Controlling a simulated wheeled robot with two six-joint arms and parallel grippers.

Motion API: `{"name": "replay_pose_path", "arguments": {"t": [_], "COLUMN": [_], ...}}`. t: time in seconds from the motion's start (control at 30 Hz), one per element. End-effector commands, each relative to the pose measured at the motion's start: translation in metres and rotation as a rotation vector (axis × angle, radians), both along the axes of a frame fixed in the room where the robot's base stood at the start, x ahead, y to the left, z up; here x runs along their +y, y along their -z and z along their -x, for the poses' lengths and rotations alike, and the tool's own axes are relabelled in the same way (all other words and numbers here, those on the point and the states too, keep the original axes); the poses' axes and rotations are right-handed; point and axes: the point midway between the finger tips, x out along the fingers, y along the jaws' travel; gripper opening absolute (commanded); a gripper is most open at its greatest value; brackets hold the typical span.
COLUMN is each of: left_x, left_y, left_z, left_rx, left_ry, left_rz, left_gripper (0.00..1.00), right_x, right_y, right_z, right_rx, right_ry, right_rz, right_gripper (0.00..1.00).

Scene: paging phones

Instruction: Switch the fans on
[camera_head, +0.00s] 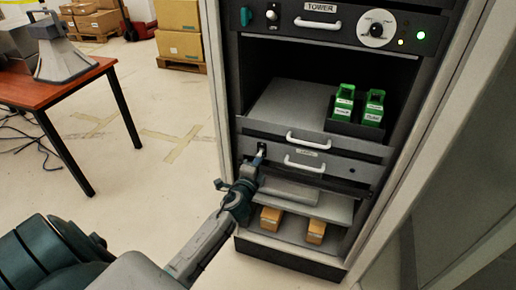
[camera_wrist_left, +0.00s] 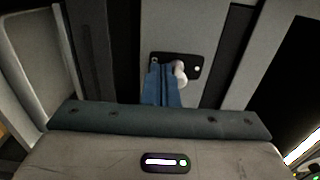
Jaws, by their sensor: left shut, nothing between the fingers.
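The grey panel (camera_head: 330,168) with a white handle and a small label too small to read sits low in the rack. A dark switch plate (camera_wrist_left: 192,60) shows in the left wrist view, with a pale rounded switch lever (camera_wrist_left: 180,72) and a small white dot beside it. My left gripper (camera_head: 261,157) is shut and empty at the panel's left end. In the left wrist view its blue fingers (camera_wrist_left: 162,84) lie just left of the lever, very close; I cannot tell whether they touch. The fingers partly hide the plate. My right gripper is not in view.
The upper TOWER panel (camera_head: 345,24) has knobs and lit lamps. Two green items (camera_head: 343,103) stand in a dark holder on the shelf. Wooden blocks (camera_head: 271,219) lie on the lowest shelf.

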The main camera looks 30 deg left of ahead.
Motion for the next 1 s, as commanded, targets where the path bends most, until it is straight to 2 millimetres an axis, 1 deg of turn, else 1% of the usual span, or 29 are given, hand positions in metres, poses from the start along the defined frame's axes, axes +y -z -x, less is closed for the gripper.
{"name": "replay_pose_path", "arguments": {"t": [0.1,0.2,0.5,0.63,0.73,1.0], "left_x": [0.000,0.000,0.000,0.000,-0.002,-0.008], "left_y": [-0.002,-0.001,0.011,0.012,0.012,0.013], "left_z": [0.000,0.000,0.000,0.002,0.009,0.036], "left_rx": [0.000,0.000,0.000,0.000,0.001,0.002], "left_ry": [0.000,0.000,0.000,0.000,0.000,0.000], "left_rz": [0.000,0.000,0.000,0.000,0.000,0.000], "left_gripper": [0.00,0.00,0.00,0.00,0.00,0.00], "right_x": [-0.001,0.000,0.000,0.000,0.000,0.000], "right_y": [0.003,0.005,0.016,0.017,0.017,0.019], "right_z": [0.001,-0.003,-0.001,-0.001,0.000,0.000], "right_rx": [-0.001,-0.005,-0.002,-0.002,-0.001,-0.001], "right_ry": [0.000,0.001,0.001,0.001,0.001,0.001], "right_rz": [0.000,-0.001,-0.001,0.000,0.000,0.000], "right_gripper": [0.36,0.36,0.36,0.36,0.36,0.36]}}
